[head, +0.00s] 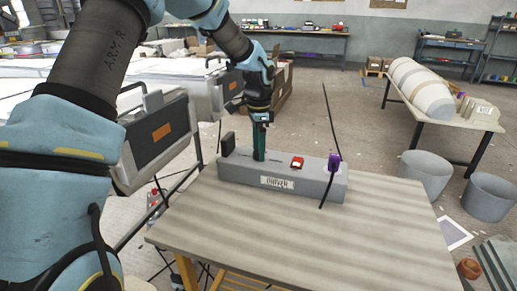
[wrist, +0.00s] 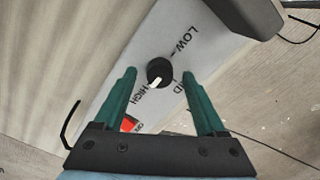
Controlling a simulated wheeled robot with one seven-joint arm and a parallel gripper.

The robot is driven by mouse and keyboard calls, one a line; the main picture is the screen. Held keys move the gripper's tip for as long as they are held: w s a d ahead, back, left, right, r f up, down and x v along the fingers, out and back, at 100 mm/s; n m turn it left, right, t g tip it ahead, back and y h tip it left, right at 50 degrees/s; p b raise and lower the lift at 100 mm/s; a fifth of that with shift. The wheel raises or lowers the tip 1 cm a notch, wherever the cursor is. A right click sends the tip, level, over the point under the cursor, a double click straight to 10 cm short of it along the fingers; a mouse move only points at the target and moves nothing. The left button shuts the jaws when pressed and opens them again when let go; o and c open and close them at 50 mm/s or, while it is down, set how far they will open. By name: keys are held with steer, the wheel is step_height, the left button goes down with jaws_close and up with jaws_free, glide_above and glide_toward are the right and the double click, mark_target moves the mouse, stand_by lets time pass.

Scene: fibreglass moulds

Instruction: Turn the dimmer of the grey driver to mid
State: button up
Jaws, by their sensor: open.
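The grey driver (head: 230,172) is a long box on the table, with a "DRIVER" label on its front. Its black round dimmer knob (wrist: 161,68) shows in the wrist view, with a white pointer mark. The mark points down and slightly left in that view, between the HIGH print and the partly hidden MID print, seemingly nearer HIGH. LOW is printed above the knob. My gripper (wrist: 159,74) is open, with one teal finger on each side of the knob and visible gaps. In the head view my gripper (head: 259,156) points down at the driver's left part and hides the knob.
A red switch (head: 297,162) and a purple connector (head: 334,162) with a black cable sit on the driver, right of my gripper. A dark block (head: 227,144) stands at its left end. The table (head: 330,235) is bare in front. Grey bins (head: 425,175) stand at right.

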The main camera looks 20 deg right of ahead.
steer(key=shift+f, duration=0.4)
steer(key=shift+c, duration=0.2)
jaws_close()
